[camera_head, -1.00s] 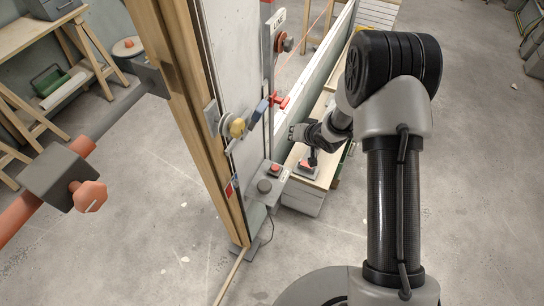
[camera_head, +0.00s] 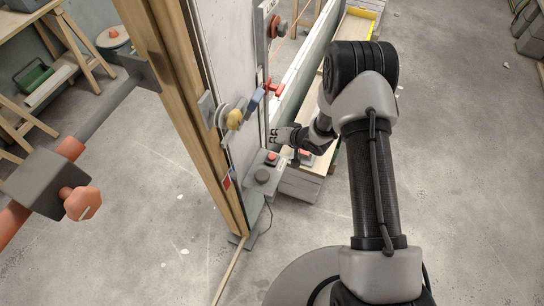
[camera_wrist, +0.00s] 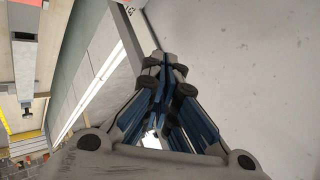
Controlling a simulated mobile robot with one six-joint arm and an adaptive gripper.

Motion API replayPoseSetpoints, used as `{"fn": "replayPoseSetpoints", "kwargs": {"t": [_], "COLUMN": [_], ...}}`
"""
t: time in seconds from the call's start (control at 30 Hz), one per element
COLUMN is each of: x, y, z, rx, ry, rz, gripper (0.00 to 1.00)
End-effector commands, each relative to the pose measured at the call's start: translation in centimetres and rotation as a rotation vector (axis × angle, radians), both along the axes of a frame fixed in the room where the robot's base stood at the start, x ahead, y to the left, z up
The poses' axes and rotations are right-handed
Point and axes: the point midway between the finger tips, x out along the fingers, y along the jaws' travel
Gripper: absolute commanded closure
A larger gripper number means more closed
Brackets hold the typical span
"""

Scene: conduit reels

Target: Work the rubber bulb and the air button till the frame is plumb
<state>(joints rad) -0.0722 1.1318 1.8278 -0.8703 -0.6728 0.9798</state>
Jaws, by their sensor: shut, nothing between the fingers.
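The frame (camera_head: 178,110) is a tall wooden post with a pale panel beside it, left of centre in the head view. My gripper (camera_head: 274,136) is shut and empty just above the red button, close to the panel's edge. I cannot tell whether it touches anything. In the wrist view its fingertips (camera_wrist: 166,66) meet before a plain pale surface; neither control shows there.
A yellow knob (camera_head: 235,119), a blue lever (camera_head: 254,101) and a red handle (camera_head: 272,88) stick out from the panel above the box. A low bench (camera_head: 303,185) with another red button (camera_head: 305,153) stands behind my gripper. An orange clamp bar (camera_head: 75,150) crosses the left.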

Motion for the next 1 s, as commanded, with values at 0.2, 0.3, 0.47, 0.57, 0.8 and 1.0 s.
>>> {"fn": "replayPoseSetpoints", "kwargs": {"t": [0.2,0.3,0.47,0.57,0.8,1.0], "x": [0.0,0.0,-0.1,0.0,0.0,0.0], "y": [0.0,0.0,0.0,0.0,0.0,0.0], "z": [-3.1,-4.6,-6.8,-7.6,-7.9,-7.9], "rx": [-0.001,-0.001,-0.001,-0.001,-0.001,-0.001], "ry": [0.000,0.001,0.001,-0.001,-0.001,-0.001], "rz": [-0.001,0.000,0.000,0.001,0.001,0.001], "gripper": [1.00,1.00,1.00,1.00,1.00,1.00]}}
